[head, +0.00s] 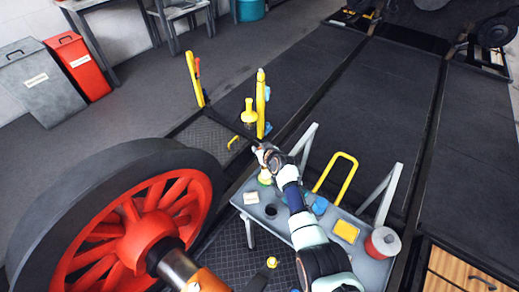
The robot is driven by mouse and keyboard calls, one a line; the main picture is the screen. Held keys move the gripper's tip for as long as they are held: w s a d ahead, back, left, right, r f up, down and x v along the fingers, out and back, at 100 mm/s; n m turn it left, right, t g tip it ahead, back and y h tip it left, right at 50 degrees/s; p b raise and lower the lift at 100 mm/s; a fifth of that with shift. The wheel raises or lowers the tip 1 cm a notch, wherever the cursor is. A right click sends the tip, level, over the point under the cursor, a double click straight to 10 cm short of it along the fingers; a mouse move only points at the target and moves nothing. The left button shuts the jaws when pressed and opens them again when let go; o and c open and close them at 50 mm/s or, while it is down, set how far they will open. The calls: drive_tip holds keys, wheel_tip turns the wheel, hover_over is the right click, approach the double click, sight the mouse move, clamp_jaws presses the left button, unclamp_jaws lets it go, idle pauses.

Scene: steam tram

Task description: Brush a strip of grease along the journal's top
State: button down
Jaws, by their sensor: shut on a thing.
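The journal (178,267) is a short metal cylinder sticking out from the hub of a large red spoked wheel (145,228) at lower left. Its end beside it is orange. My gripper (262,158) is above the far left part of a grey work table (258,229), well up and right of the journal and apart from it. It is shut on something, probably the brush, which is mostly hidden. A small pale yellow thing (265,177) shows just below the fingers; I cannot tell whether it is held or stands on the table.
The wheel's dark rim lies left of the table.

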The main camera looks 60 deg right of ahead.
drive_tip(key=shift+f, duration=0.1)
wheel_tip(320, 180, up, 7)
drive_tip(key=p, duration=0.6)
drive_tip(key=shift+a, duration=0.1)
